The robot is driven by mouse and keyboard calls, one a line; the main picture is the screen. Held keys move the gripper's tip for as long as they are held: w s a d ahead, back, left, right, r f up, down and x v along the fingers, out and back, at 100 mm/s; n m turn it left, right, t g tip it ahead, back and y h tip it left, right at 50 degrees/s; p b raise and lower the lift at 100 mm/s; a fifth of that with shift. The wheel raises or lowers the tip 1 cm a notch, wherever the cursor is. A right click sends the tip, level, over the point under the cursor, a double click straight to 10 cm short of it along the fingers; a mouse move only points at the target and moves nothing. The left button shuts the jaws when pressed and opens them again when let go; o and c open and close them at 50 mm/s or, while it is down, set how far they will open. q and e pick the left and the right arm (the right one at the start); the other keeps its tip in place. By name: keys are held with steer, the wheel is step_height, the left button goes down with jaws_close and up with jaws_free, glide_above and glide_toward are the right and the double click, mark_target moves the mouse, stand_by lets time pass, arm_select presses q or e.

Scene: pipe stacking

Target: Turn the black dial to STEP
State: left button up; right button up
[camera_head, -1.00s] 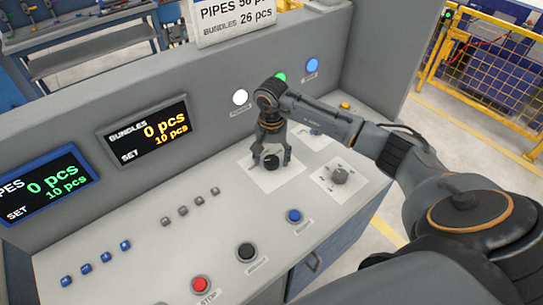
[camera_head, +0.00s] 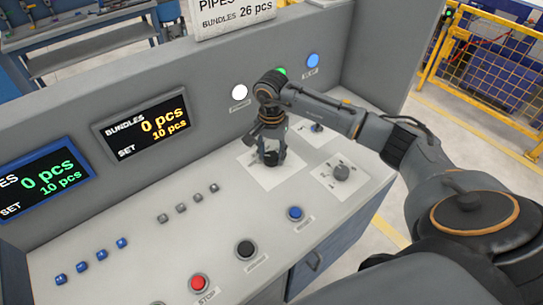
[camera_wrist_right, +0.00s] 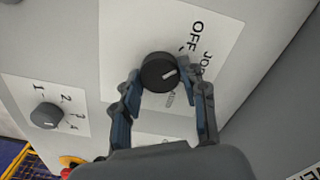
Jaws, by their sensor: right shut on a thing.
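The black dial (camera_wrist_right: 158,72) sits on a white label plate (camera_wrist_right: 125,40) on the sloping console. My right gripper (camera_wrist_right: 161,100) is shut on the dial, with one finger at each side of it, as the right wrist view shows. The dial's white mark points to the right in that view, on the side of the printed words OFF and JOG. Another word below is partly hidden by a finger and unreadable. In the head view my right gripper (camera_head: 271,160) points down onto the plate and hides most of the dial. My left gripper is not in view.
A grey selector knob (camera_head: 341,172) with numbered positions stands to the right of the dial. A blue button (camera_head: 295,213), a black button (camera_head: 245,249) and a red stop button (camera_head: 199,283) line the front. Two displays (camera_head: 145,125) are on the back panel.

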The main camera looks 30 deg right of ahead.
steer(key=m+b, duration=0.1)
steer(key=m, duration=0.1)
steer(key=shift+f+m+b, duration=0.15)
steer(key=shift+m+b, duration=0.2)
steer(key=shift+m, duration=0.05)
steer(key=m+b, duration=0.1)
steer(key=m, duration=0.2)
steer(key=shift+m+b, duration=0.3)
steer(key=shift+b, duration=0.05)
steer(key=m+b, duration=0.1)
steer(key=m, duration=0.2)
steer(key=shift+m+b, duration=0.55)
steer(key=shift+m, duration=1.15)
steer(key=o, duration=1.1)
steer(key=shift+o, duration=0.2)
